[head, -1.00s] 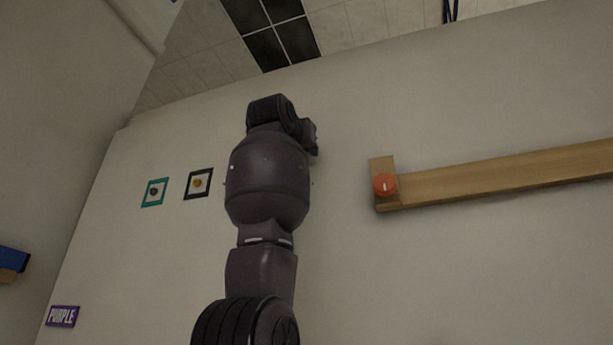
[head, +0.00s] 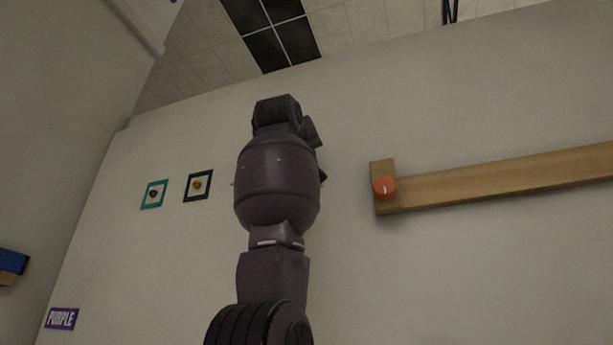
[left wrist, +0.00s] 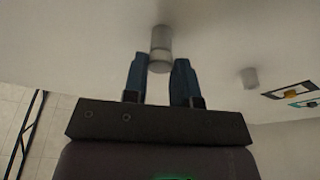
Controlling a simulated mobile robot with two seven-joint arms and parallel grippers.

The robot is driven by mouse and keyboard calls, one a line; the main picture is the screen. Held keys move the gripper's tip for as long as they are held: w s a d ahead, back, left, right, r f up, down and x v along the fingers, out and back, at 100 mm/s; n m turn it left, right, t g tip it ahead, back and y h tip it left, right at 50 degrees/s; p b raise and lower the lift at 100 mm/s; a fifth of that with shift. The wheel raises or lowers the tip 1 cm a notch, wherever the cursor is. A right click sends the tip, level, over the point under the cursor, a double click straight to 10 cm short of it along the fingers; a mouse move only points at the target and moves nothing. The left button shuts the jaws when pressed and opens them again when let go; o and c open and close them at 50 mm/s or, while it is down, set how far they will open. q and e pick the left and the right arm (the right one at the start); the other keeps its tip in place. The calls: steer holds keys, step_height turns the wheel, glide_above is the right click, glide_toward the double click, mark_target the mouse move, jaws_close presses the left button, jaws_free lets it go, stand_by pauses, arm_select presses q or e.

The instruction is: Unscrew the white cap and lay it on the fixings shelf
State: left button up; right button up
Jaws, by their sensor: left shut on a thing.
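The white cap (left wrist: 160,62) looks pale grey in the left wrist view, as the near part of a short cylinder. It lines up with a stub (left wrist: 160,36) standing out from the pale wall; whether they are still joined is unclear. My left gripper (left wrist: 160,68) has its two blue fingers on either side of the cap and is shut on it. In the head view my arm hides the cap and nearly all of the gripper. I cannot pick out a fixings shelf with certainty. My right gripper is in neither view.
Two small framed pictures (head: 198,185) hang left of my arm, above a PURPLE sign (head: 61,319). Another pale peg (left wrist: 250,78) shows in the wrist view.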

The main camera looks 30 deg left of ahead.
arm_select(q)
steer(key=shift+n, duration=1)
steer(key=shift+d+r+n+g+y+p, duration=0.1)
steer(key=shift+n+g+y+p, duration=0.4)
steer(key=shift+n, duration=1.05)
steer(key=shift+n+g+y+p, duration=0.4)
steer(key=shift+n+y+p, duration=0.15)
steer(key=shift+n, duration=1)
steer(key=shift+n+g+p, duration=0.6)
steer(key=shift+n+p, duration=0.2)
steer(key=shift+n, duration=2)
